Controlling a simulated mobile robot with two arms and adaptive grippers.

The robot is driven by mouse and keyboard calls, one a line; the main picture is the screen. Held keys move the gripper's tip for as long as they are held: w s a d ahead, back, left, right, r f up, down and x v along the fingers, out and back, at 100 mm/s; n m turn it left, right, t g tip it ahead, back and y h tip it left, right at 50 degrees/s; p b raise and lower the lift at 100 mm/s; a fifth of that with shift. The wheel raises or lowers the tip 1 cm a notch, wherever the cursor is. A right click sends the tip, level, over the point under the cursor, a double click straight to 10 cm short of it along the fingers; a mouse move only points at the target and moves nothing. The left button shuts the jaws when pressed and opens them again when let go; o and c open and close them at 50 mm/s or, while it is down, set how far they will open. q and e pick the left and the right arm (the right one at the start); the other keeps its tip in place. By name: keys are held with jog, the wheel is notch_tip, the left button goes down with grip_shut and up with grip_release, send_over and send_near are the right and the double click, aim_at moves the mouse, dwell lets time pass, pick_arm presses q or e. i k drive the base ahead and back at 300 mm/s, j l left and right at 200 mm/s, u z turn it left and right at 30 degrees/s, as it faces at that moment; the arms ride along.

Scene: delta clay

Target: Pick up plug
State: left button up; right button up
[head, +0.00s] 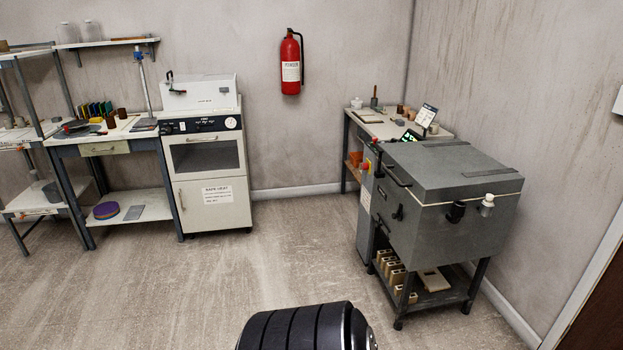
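No thing in the head view is clearly marked as a plug. Either could be a plug; I cannot tell at this size. Neither of my grippers is in view. A black ribbed part at the bottom centre looks like my own body.
The grey box stands on a frame with several pale bricks (397,275) below. A table (440,131) stands behind it. A white oven cabinet (215,192) and workbench (125,135) line the back wall. A red extinguisher (291,62) hangs there. The middle floor (270,250) is clear.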

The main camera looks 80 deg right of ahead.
aim_at(489, 197)
jog(key=z, duration=3.95)
jog(key=i+j+z, duration=0.1)
jog(key=z, duration=0.25)
jog(key=i+j+z, duration=0.15)
jog(key=z, duration=0.15)
jog(key=i+j+z, duration=0.15)
jog(key=z, duration=0.2)
